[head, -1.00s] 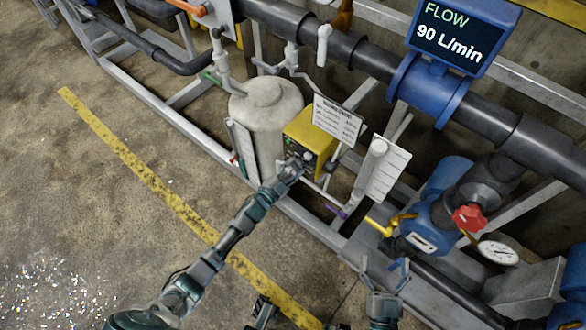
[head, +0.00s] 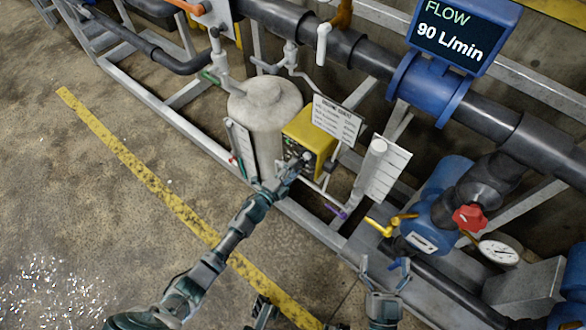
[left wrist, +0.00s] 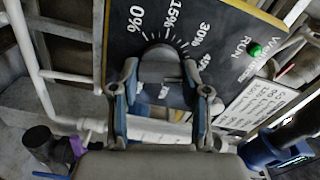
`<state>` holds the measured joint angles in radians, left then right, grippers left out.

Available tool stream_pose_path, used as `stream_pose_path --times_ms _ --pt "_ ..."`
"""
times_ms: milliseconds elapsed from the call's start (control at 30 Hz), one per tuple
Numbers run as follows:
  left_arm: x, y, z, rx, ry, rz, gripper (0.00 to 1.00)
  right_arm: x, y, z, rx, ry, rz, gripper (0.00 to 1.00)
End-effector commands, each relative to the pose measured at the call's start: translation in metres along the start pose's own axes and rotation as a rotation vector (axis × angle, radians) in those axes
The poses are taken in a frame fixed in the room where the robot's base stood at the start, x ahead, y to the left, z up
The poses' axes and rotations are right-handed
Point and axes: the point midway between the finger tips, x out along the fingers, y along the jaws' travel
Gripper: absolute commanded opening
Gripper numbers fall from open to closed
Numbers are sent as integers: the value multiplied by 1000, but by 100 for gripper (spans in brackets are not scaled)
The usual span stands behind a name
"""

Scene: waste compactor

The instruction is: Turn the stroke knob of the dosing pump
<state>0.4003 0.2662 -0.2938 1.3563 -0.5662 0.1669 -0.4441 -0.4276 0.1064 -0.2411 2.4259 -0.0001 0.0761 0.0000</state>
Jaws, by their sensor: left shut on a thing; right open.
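The yellow dosing pump (head: 311,135) stands beside the white tank in the head view. In the left wrist view its dark front panel (left wrist: 200,22) fills the upper middle, with a percent scale reading 0%, 15%, 30% and a further mark partly covered. The dark grey stroke knob (left wrist: 160,66) sits inside that scale. My left gripper (head: 297,163) is at the pump's front, and in the left wrist view its fingers (left wrist: 162,92) are shut on the knob from both sides. My right gripper (head: 383,266) is open and empty at the lower right.
The white tank (head: 264,108) stands left of the pump. A white placard (head: 337,119) hangs just right of the pump. A blue flow meter (head: 432,88) reads 90 L/min. A yellow-handled valve (head: 381,227) and a gauge (head: 498,252) are near my right gripper. The floor at left is clear.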

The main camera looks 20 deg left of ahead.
Motion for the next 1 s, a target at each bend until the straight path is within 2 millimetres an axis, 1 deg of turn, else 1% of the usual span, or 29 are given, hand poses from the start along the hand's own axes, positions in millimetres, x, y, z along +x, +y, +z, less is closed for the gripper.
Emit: stream_pose_path --times_ms 33,367,400,467,500,733,833,933,1000 --pt "-2 7 -1 0 1 11 11 0 0 1 0 0 0 91" --pt "-2 8 -1 1 1 12 11 0 0 1 0 -2 0 91" --pt "-2 8 -1 1 1 13 51 0 0 1 0 -2 0 91" --pt "-2 8 -1 0 1 12 66 0 0 1 0 -2 0 91" --pt "-2 8 -1 1 1 11 71 0 0 1 0 -2 0 91" --pt "-1 4 -1 2 0 6 71 0 1 0 -1 -2 1 91" --pt "-4 4 0 2 0 5 71 0 1 -2 -4 2 0 91" --pt "-15 4 0 2 -1 6 71 -1 0 -2 -3 1 0 91" --pt "-28 4 0 2 -1 7 71 -1 0 -2 -3 1 0 91"
